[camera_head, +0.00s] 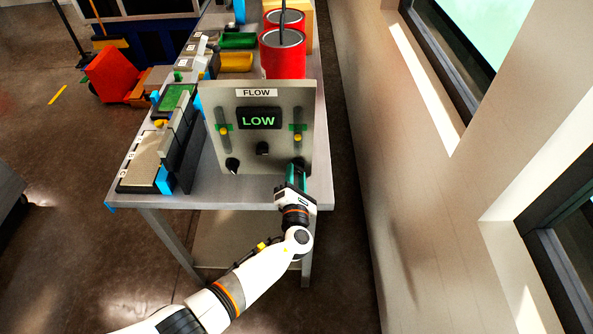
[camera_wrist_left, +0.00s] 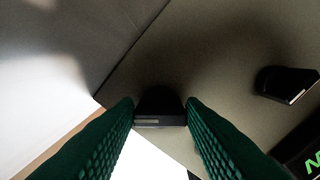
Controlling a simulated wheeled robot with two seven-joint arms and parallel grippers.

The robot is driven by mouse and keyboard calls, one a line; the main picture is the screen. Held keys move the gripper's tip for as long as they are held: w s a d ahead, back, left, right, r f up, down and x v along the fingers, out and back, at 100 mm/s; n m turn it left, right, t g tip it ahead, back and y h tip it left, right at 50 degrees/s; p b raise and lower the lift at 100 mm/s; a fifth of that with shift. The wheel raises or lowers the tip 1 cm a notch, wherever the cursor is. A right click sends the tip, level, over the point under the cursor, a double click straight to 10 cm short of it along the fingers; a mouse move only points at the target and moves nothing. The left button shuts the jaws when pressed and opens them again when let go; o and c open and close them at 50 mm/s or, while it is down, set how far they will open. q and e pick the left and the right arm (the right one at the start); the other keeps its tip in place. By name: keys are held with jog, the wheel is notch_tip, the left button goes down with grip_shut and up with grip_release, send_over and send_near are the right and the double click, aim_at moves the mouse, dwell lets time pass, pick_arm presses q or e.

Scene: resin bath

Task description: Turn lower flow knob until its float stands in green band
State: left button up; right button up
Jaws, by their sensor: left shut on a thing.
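The grey flow panel (camera_head: 240,97) stands upright on the bench, its display (camera_head: 259,118) reading LOW in green. The right gauge's yellow float (camera_head: 298,138) sits just below its green band (camera_head: 304,127). The left gauge's yellow float (camera_head: 222,131) is at about the level of its green band. Black knobs show at the lower left (camera_head: 232,165) and middle (camera_head: 262,148). My left gripper (camera_head: 297,178) is at the panel's lower right corner, shut on the black knob there (camera_wrist_left: 160,106), which sits between the fingers in the wrist view. My right gripper is not in view.
Red cylinders (camera_head: 283,62) stand behind the panel. Trays and a block with a green top (camera_head: 177,97) lie along the bench's left side. The bench (camera_head: 225,197) has a bare front edge. A wall with windows (camera_head: 415,160) runs along the right.

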pick_arm(q)
jog(key=m+p, duration=0.1)
jog(key=m, duration=0.1)
jog(key=m+p, duration=0.2)
jog(key=m, duration=0.1)
jog(key=shift+a+r+m, duration=0.1)
jog(key=shift+r+m, duration=0.15)
jog(key=shift+m, duration=0.05)
jog(key=shift+m+p, duration=1.15)
jog(key=shift+m, duration=0.95)
jog(key=o, duration=1)
jog(key=shift+s, duration=0.15)
jog(key=shift+s+p, duration=0.4)
jog(key=shift+s, duration=5.5)
